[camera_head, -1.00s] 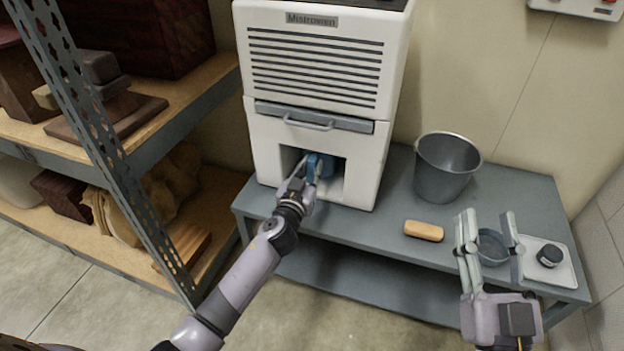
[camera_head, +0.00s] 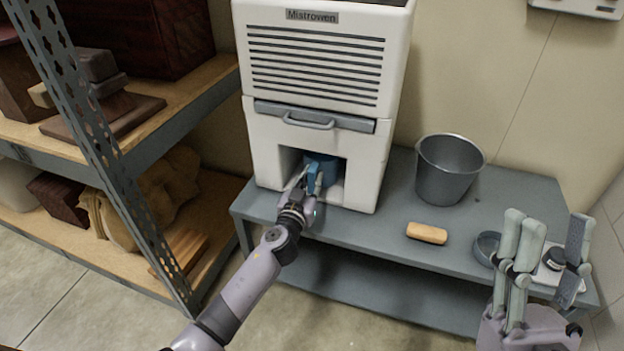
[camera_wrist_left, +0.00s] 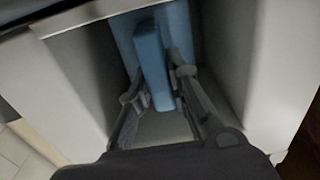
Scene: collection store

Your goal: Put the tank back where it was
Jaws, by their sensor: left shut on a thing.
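The blue tank (camera_head: 322,168) sits in the open bay at the bottom of the white dehumidifier-like machine (camera_head: 365,165). Its front shows at the bay opening; its far part is hidden inside. My left gripper (camera_head: 309,185) is at the bay mouth, shut on the tank's upright blue handle. In the left wrist view the handle (camera_wrist_left: 152,70) stands between the two fingers, with the bay walls on both sides. My right gripper (camera_head: 548,240) is above the bench's right end, fingers apart, with nothing seen between them.
On the grey bench (camera_head: 385,225) stand a grey bucket (camera_head: 448,170), a tan block (camera_head: 427,233), a round grey dish (camera_head: 486,248) and a white tray (camera_head: 570,280) with a dark-lidded jar (camera_head: 554,258). A loaded metal shelf (camera_head: 150,215) stands at left.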

